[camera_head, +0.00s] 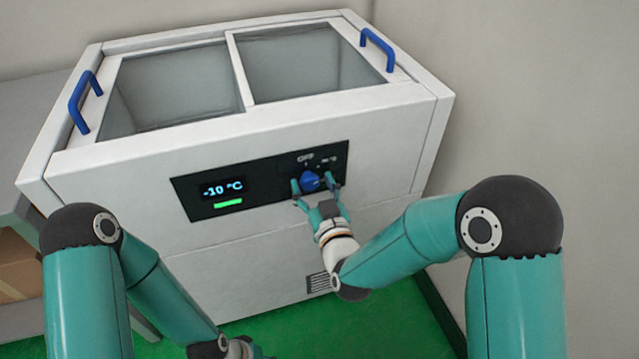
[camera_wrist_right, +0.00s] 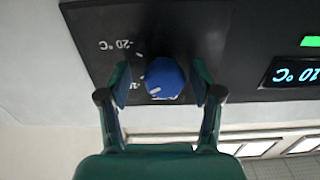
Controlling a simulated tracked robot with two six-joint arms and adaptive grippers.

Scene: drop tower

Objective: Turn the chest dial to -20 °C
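The blue chest dial (camera_head: 310,181) sits on the black panel (camera_head: 262,181) on the front of the white chest (camera_head: 130,165). The display (camera_head: 222,189) reads -10 °C above a green bar. My right gripper (camera_head: 315,184) has one finger on each side of the dial. In the right wrist view, the dial (camera_wrist_right: 165,78) lies between the fingertips (camera_wrist_right: 162,84) with a small gap on each side. An upside-down "-20 °C" label (camera_wrist_right: 120,45) shows beside it there. My left gripper (camera_head: 240,350) is partly cut off at the bottom edge, its fingers unclear.
The chest has two glass lids (camera_head: 178,85) and two blue handles (camera_head: 86,101) on top. A grey table (camera_head: 30,110) stands at the left with a brown box (camera_head: 18,270) under it. A vent (camera_head: 318,283) is low on the chest front. The floor is green.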

